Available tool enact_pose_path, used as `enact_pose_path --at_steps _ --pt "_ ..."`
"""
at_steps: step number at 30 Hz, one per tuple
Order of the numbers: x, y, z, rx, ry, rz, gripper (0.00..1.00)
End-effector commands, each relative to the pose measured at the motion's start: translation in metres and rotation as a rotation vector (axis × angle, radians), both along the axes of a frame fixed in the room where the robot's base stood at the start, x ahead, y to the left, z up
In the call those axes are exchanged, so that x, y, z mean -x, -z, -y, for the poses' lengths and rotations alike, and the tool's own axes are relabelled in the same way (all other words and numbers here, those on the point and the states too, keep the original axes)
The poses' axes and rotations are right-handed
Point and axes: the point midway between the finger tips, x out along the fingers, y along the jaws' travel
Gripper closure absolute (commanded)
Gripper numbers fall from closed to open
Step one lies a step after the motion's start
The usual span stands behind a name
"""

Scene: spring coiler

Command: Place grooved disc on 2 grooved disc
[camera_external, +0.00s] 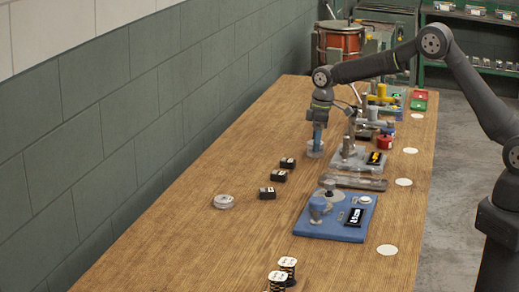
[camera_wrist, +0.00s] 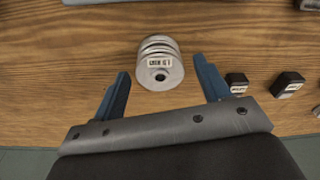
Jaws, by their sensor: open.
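A pale grey stack of grooved discs (camera_wrist: 160,66) stands on the wooden table, with a small printed label and a dark centre hole on top. It also shows under my gripper in the external view (camera_external: 315,153), partly hidden by the fingers. My gripper (camera_external: 317,141) points down with blue fingers. In the wrist view my gripper (camera_wrist: 163,80) is open, with a finger to each side of the stack and visible gaps between. I cannot tell the exact height of the fingertips against the discs. Another flat grey grooved disc or low stack (camera_external: 223,202) lies apart at the left.
Black labelled blocks (camera_external: 278,176) lie between the disc places. A blue-based fixture (camera_external: 330,228) and a grey-based fixture (camera_external: 352,163) stand to the right. The left side of the table is clear up to the wall.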

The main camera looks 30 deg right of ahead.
Motion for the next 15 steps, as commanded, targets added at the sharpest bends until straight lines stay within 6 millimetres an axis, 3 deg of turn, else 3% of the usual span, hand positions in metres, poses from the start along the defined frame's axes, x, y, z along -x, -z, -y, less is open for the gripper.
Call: enact_pose_path --at_steps 5,15 --pt "0.000 -0.023 0.002 -0.002 0.000 0.004 0.31" --pt "0.005 -0.094 0.009 -0.002 0.000 0.003 0.31"
